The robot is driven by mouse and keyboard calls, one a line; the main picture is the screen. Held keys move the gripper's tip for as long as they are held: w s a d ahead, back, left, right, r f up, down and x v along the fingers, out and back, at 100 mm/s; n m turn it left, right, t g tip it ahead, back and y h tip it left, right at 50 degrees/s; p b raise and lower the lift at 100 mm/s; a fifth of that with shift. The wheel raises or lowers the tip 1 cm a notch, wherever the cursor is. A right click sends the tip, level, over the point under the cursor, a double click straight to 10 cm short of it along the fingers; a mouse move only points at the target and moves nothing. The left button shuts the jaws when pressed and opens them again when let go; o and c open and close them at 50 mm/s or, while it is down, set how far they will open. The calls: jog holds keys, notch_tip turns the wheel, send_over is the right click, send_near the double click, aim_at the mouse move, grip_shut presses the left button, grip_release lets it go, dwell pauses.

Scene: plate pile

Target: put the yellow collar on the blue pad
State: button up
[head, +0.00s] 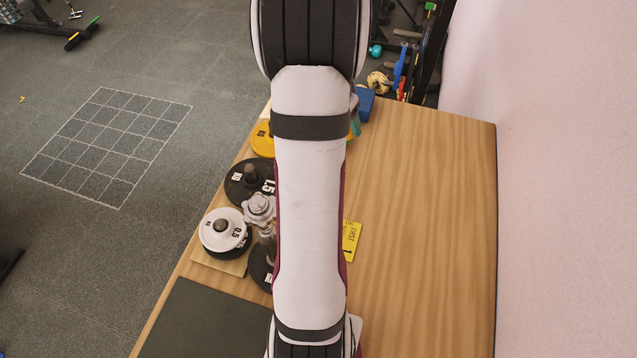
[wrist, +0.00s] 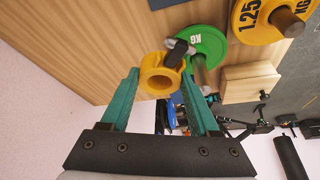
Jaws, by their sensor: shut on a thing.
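My gripper (wrist: 160,76) has teal fingers and is shut on the yellow collar (wrist: 152,82), a ring with a black lever, in the wrist view. A green plate (wrist: 212,42) with a post lies behind the collar; the post shows to the collar's right. The blue pad (head: 364,104) shows in part at the table's far end in the head view, beside my arm. A dark bluish edge at the top of the wrist view may be this pad.
Yellow (head: 262,139), black (head: 243,181) and white (head: 221,230) plates stand on posts along the table's left side. A yellow card (head: 350,240) lies right of my arm. A dark mat (head: 205,322) lies in front. The table's right side is clear, with a wall beyond.

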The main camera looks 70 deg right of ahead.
jog(key=s+a+f+m+g+y, duration=0.1)
jog(key=s+a+m+g+y, duration=0.2)
jog(key=s+a+m, duration=0.7)
jog(key=shift+m, duration=0.4)
jog(key=w+d+f, duration=0.1)
jog(key=w+f, duration=0.1)
jog(key=w, duration=0.2)
jog(key=w+d+f, duration=0.1)
jog(key=w+f, duration=0.2)
jog(key=w, duration=0.1)
jog(key=w+d+f, duration=0.1)
jog(key=w+f, duration=0.1)
jog(key=w, duration=0.3)
jog(key=shift+w+d+f, duration=0.1)
jog(key=shift+d+f, duration=0.1)
jog(key=shift+d, duration=0.1)
jog(key=shift+f+t, duration=0.3)
jog(key=shift+f, duration=1.6)
jog(key=o, duration=1.4)
jog(key=shift+f, duration=0.1)
jog(key=shift+o, duration=0.2)
